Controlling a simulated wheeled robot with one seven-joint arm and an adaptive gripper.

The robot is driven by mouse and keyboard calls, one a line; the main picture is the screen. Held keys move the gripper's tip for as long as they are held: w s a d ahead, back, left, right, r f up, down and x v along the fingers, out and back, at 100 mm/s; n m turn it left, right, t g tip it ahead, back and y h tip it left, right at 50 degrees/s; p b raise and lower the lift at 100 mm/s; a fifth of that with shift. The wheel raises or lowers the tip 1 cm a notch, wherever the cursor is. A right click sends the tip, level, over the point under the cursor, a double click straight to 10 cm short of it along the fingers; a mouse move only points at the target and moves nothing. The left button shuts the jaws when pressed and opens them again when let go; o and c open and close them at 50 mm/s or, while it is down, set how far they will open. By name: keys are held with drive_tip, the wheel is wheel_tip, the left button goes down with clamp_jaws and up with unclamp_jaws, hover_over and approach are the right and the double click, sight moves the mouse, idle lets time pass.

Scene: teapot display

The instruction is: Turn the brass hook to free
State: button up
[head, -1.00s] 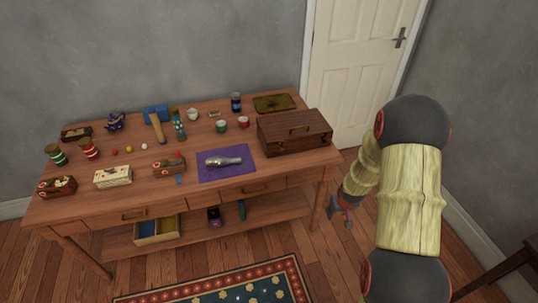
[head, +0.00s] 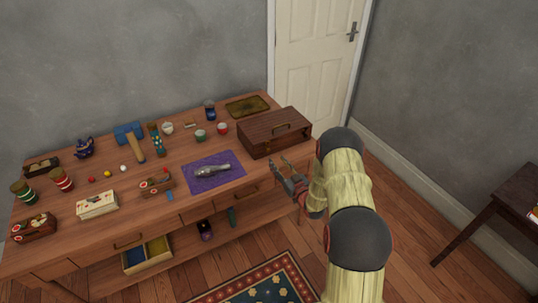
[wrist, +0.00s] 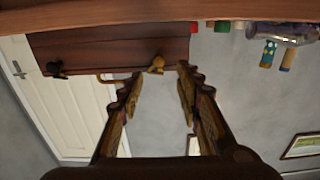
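The brown wooden case (head: 274,134) stands shut at the right end of the table, with a handle on its front. In the wrist view, which is upside down, the case front (wrist: 100,48) fills the upper left. The brass hook (wrist: 156,65) shows on it, between the two fingertips in the picture and beyond them. A darker catch (wrist: 56,70) sits farther left on the case. My gripper (head: 286,170) is in front of the case near the table's front edge. In the wrist view my gripper (wrist: 160,77) is open and empty. I see no contact with the hook.
The purple cloth (head: 207,182) with a silver object (head: 212,170) lies left of the case. Cups, jars and small boxes fill the rest of the table (head: 160,205). A white door (head: 318,55) is behind, and a dark side table (head: 510,200) stands at right.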

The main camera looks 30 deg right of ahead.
drive_tip(key=w+b, duration=0.1)
drive_tip(key=w, duration=0.6)
drive_tip(key=shift+w+b, duration=0.15)
drive_tip(key=shift+b, duration=0.2)
drive_tip(key=shift+c, duration=0.4)
drive_tip(key=c, duration=0.7)
clamp_jaws()
